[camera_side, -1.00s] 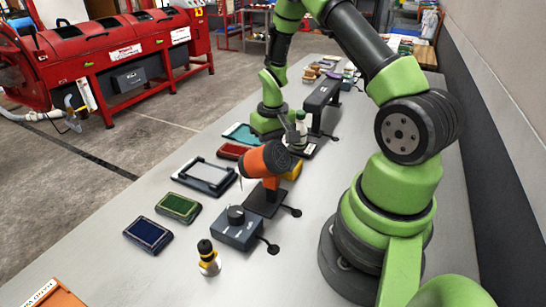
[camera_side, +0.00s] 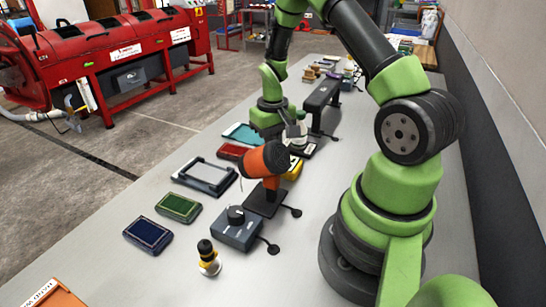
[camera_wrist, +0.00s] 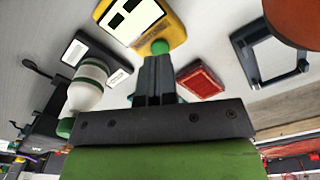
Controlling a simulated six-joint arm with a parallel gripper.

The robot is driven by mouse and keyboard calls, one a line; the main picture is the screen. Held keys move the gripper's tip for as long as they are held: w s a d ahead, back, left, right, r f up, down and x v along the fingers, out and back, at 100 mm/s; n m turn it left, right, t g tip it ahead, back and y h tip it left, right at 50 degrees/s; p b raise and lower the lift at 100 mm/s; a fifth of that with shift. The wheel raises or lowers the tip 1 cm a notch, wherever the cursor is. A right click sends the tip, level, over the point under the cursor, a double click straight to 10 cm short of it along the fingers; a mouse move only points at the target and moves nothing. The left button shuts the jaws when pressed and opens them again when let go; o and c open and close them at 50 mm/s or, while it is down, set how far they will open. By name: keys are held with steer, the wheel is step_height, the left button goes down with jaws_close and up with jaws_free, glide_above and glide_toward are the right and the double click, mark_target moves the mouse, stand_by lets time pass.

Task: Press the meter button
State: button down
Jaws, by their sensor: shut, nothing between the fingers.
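The yellow meter (camera_wrist: 150,18) lies at the top of the wrist view, with a pale display with dark marks and a round green button (camera_wrist: 160,46) at its near end. My gripper (camera_wrist: 157,60) is shut and empty, its fingertips right by the button; I cannot tell whether they touch it. In the side view the meter (camera_side: 294,169) shows only in part, behind the orange tool, and its button cannot be made out.
A white bottle with a green cap (camera_wrist: 88,88) stands left of my fingers. A red block (camera_wrist: 200,80) lies to the right. The orange tool (camera_side: 262,160) stands close to the meter. A grey tray frame (camera_side: 205,177) lies farther left.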

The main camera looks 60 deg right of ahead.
steer(key=shift+r, duration=2.45)
steer(key=shift+a+r, duration=0.15)
steer(key=shift+r, duration=0.15)
steer(key=s+a+r+t, duration=0.1)
steer(key=a+r+t, duration=0.1)
steer(key=a+r, duration=0.35)
steer(key=a+r+t, duration=0.1)
steer(key=a+r, duration=0.2)
steer(key=r, duration=0.5)
steer(key=s+a+r+n+t+y, duration=0.1)
steer(key=s+a+r+t, duration=0.1)
steer(key=s+a, duration=0.3)
steer(key=s+a+r+n+t+y, duration=0.1)
steer(key=s+a+r+t, duration=0.1)
steer(key=s+a+r, duration=0.2)
steer(key=shift+s+a+r, duration=0.35)
steer(key=shift+s+a, duration=0.15)
steer(key=shift+s, duration=0.7)
